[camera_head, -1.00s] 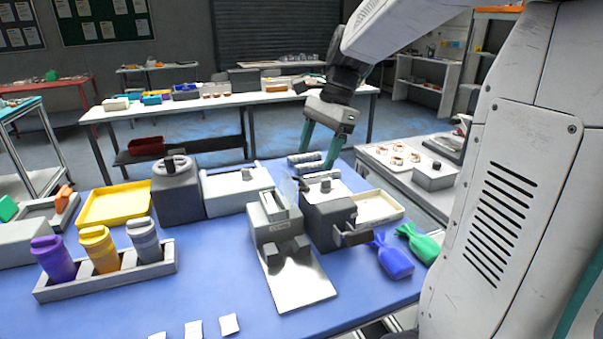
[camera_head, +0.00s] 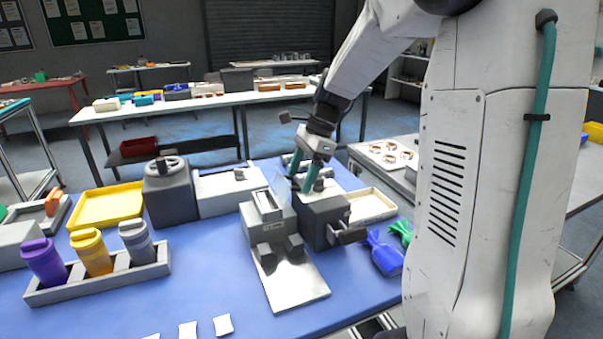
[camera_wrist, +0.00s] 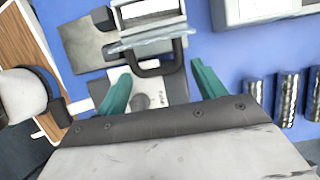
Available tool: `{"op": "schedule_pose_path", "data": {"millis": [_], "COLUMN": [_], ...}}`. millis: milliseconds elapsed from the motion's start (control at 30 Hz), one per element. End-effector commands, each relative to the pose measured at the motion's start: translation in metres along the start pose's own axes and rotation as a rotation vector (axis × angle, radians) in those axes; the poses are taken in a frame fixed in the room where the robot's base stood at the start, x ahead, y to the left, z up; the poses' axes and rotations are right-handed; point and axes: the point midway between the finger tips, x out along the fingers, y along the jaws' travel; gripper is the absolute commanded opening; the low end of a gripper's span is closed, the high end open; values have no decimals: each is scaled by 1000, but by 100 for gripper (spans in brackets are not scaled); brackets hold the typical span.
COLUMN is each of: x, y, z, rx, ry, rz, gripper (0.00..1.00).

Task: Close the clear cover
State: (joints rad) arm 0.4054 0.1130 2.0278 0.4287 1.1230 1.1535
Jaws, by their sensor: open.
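The clear cover (camera_head: 281,182) stands raised, tilted upright, on the grey device (camera_head: 268,216) in the middle of the blue table. In the wrist view, the clear cover (camera_wrist: 146,45) is seen nearly edge-on, with a dark loop handle (camera_wrist: 160,69) on it. My gripper (camera_head: 303,182) is over the device and the dark box on its right. In the wrist view my gripper's teal fingers (camera_wrist: 159,72) are open, one on each side of the handle in the picture. Contact with the handle cannot be told.
A dark box (camera_head: 323,222) with a side lever stands close right of the device. A cream tray (camera_head: 372,207), a blue bag (camera_head: 384,255) and a green bag (camera_head: 401,231) lie farther right. A bottle rack (camera_head: 100,287) and a yellow tray (camera_head: 106,207) are left.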

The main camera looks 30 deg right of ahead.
Motion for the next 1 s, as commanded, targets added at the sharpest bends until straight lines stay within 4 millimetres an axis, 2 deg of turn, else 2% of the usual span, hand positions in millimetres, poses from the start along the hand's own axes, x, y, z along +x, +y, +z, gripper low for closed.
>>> {"op": "schedule_pose_path", "data": {"millis": [133, 167, 200, 267, 667, 1000], "x": [0, 0, 0, 0, -3, -10], "y": [0, 0, 0, 0, -1, -2], "z": [0, 0, 0, 0, 4, 25], "rx": [0, 0, 0, 0, -2, -9], "ry": [0, 0, 0, 0, 47, 281], "rz": [0, 0, 0, -1, -3, -6], "gripper": [69, 64, 52, 37, 37, 37]}}
